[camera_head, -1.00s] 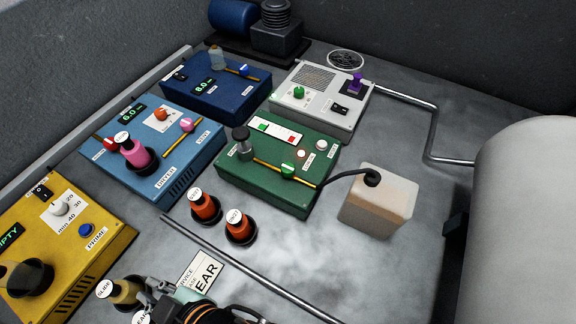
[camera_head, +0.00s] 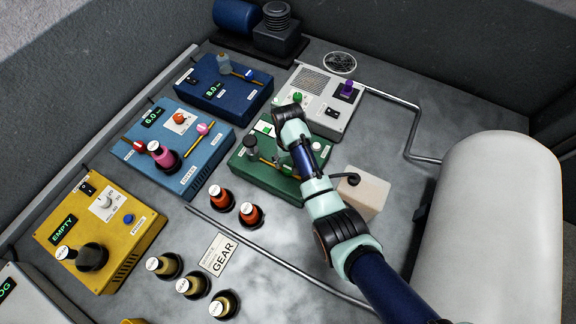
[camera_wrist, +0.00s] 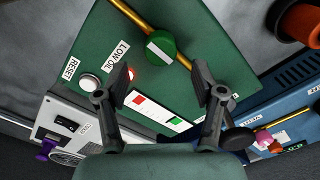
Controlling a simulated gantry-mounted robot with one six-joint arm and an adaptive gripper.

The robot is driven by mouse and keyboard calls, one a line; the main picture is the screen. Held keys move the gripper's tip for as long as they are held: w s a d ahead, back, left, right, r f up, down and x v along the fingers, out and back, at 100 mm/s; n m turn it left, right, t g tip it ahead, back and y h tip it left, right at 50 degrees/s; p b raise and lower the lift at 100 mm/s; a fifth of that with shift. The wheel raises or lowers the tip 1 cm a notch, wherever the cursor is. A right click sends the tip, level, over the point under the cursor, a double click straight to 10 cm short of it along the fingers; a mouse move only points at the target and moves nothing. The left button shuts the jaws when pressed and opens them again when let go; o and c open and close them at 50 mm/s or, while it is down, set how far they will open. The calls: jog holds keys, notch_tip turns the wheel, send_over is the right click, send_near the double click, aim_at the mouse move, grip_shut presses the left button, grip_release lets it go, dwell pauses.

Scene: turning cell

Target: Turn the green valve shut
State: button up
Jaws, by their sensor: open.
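The green valve (camera_wrist: 161,46) is a round green knob with a white stripe, set on a brass pipe (camera_wrist: 136,16) on the green machine (camera_wrist: 215,45). The stripe lies roughly along the pipe. My gripper (camera_wrist: 163,78) is open in the wrist view, one finger on each side and the valve just beyond and between the fingertips. Nothing is held, and I cannot tell the height gap. In the head view my arm covers part of the green machine (camera_head: 250,172) and hides most of the gripper.
The low oil lamp and white reset button (camera_wrist: 90,84) sit beside the left finger. A grey machine (camera_head: 327,118) with another green knob (camera_head: 298,97) stands behind. A blue machine (camera_head: 190,125) is to the left, a pale oil container (camera_head: 362,192) to the right.

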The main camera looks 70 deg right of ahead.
aim_at(288, 168)
notch_tip(288, 168, down, 6)
jog(key=shift+r+b, duration=0.1)
jog(key=shift+b, duration=0.65)
jog(key=c, duration=1.1)
jog(key=shift+c, duration=0.2)
